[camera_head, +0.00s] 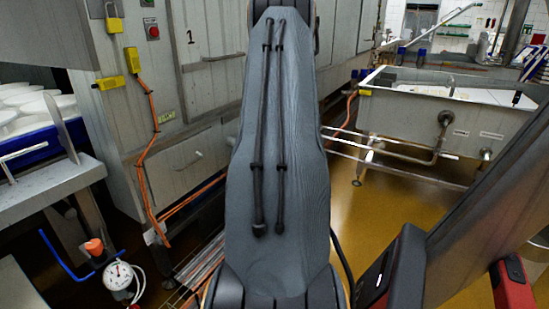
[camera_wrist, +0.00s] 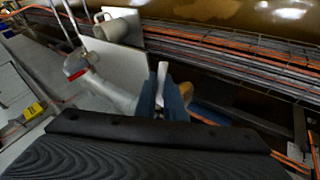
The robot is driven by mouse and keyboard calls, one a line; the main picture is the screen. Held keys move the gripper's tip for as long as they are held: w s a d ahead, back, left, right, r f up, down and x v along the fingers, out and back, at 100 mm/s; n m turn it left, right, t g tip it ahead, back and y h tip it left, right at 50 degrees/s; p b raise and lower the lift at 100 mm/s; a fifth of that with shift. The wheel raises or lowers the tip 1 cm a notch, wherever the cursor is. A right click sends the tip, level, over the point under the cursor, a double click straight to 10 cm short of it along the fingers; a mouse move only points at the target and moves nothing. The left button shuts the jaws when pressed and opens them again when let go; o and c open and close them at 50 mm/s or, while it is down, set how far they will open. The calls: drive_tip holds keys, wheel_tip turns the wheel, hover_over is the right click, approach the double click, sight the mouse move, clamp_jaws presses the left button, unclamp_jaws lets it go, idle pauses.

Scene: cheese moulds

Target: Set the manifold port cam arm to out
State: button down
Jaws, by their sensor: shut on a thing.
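In the wrist view, my gripper (camera_wrist: 164,104) shows as two blue fingers beyond the dark edge of my own wrist. It is shut on a slim pale arm (camera_wrist: 162,76), which looks like the port's cam arm and sticks up between the fingers. A pale pipe (camera_wrist: 112,92) with a red band runs up to the fingers from the left. The fitting under the fingers is mostly hidden, and I cannot tell which way the arm is set. In the head view my own arm fills the middle and the gripper is hidden.
A round gauge (camera_head: 118,275) and an orange-capped fitting (camera_head: 95,247) stand low at left. A bench with a blue crate (camera_head: 30,153) is above them. A steel cabinet (camera_head: 185,150) stands behind my arm. A vat (camera_head: 430,118) is at right, with open floor before it.

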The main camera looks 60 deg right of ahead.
idle(0.4)
drive_tip(key=c, duration=2.1)
unclamp_jaws()
drive_tip(key=shift+r, duration=0.1)
drive_tip(key=v, duration=0.7)
drive_tip(key=shift+a+r+p, duration=0.3)
drive_tip(key=shift+p, duration=0.05)
